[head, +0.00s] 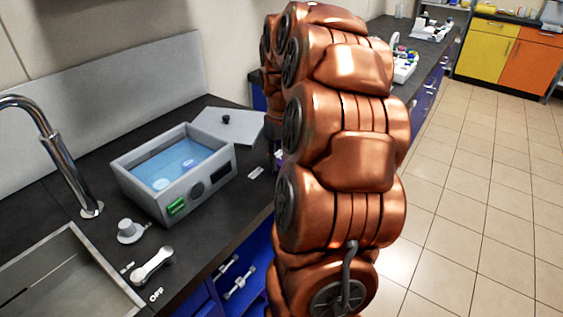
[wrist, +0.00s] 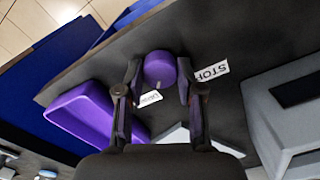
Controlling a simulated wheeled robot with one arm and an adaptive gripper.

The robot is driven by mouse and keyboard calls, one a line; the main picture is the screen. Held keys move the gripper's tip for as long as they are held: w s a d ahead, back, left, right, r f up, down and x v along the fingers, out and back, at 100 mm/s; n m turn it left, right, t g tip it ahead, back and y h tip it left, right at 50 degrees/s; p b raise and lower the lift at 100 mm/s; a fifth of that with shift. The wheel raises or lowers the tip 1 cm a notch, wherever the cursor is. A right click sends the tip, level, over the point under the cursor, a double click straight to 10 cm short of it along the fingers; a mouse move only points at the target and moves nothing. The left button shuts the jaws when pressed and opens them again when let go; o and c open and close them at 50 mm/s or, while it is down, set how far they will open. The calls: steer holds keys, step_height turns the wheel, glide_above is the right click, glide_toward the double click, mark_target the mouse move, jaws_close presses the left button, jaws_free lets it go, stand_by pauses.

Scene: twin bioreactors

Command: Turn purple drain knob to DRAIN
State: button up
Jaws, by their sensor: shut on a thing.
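The purple drain knob (wrist: 161,66) stands on the dark counter in the wrist view. My gripper (wrist: 159,76) has one finger on each side of it and is shut on it. A small pale mark on the knob's rim points toward the lower edge of the picture, near a small white label (wrist: 149,98) whose text is tilted and hard to read. A STOP label (wrist: 211,71) lies right of the knob, beyond the right finger. In the head view my arm hides the knob and my gripper.
A purple tray (wrist: 84,112) lies close to the left finger in the wrist view, and a grey box (wrist: 279,112) stands right. In the head view, a water bath (head: 147,189), a tap (head: 62,163) and a sink (head: 60,275) are left of my arm. Tiled floor (head: 470,220) is clear at right.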

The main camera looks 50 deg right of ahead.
mark_target(282, 160)
steer(key=shift+m, duration=0.5)
steer(key=o, duration=1.2)
steer(key=shift+c, duration=0.2)
steer(key=shift+r, duration=0.1)
step_height(282, 160, up, 12)
stand_by(0.9)
